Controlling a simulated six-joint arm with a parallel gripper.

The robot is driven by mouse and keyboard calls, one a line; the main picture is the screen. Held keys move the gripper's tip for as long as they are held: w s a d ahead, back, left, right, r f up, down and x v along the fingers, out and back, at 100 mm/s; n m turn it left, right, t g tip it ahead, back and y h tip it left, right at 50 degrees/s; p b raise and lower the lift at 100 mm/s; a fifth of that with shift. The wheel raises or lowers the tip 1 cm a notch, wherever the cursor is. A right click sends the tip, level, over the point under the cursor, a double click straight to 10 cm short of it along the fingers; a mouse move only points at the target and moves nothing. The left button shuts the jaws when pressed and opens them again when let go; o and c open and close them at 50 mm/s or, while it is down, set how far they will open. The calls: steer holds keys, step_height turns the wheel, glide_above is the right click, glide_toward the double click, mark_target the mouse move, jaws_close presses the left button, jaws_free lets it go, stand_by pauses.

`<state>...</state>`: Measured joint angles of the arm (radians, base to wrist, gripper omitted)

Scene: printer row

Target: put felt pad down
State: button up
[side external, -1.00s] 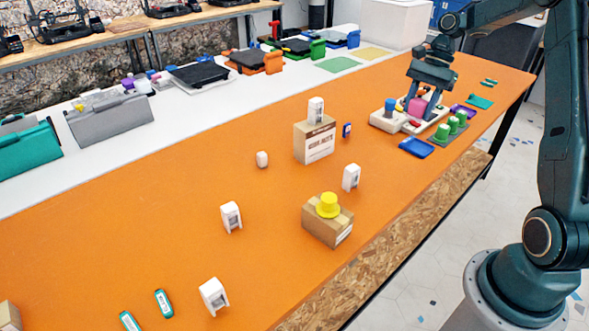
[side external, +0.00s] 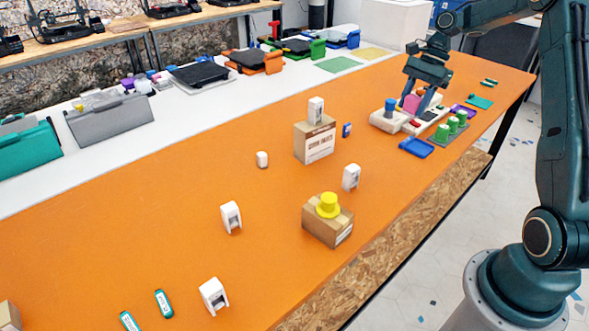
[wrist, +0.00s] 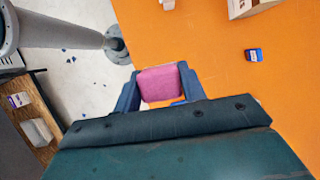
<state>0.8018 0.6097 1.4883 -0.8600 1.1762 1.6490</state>
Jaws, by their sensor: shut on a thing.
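My gripper (side external: 416,103) is at the far right end of the orange table, pointing down. It is shut on a pink block-like piece, which I take as the felt pad (side external: 410,103). In the wrist view the pink felt pad (wrist: 160,83) sits between the two blue fingers (wrist: 160,90). In the side view the pad is over or just behind the white tray-like base (side external: 395,121) with a blue cylinder (side external: 390,106). I cannot tell whether the pad touches anything below it.
A cardboard box (side external: 314,140) and a small blue item (side external: 347,130) are to the left. Bare orange table (side external: 160,235) lies further left.

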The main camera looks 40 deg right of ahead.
steer(key=w+d+m+t+h, duration=0.1)
steer(key=w+d+m+t, duration=0.1)
steer(key=w+m, duration=0.5)
steer(key=w, duration=0.6)
steer(key=shift+d+r+m+t, duration=0.2)
steer(key=shift+m+t, duration=0.2)
steer(key=shift+f, duration=0.15)
step_height(320, 180, down, 20)
steer(key=shift+r, duration=0.1)
stand_by(0.5)
steer(key=o, duration=1)
steer(key=shift+c, duration=0.2)
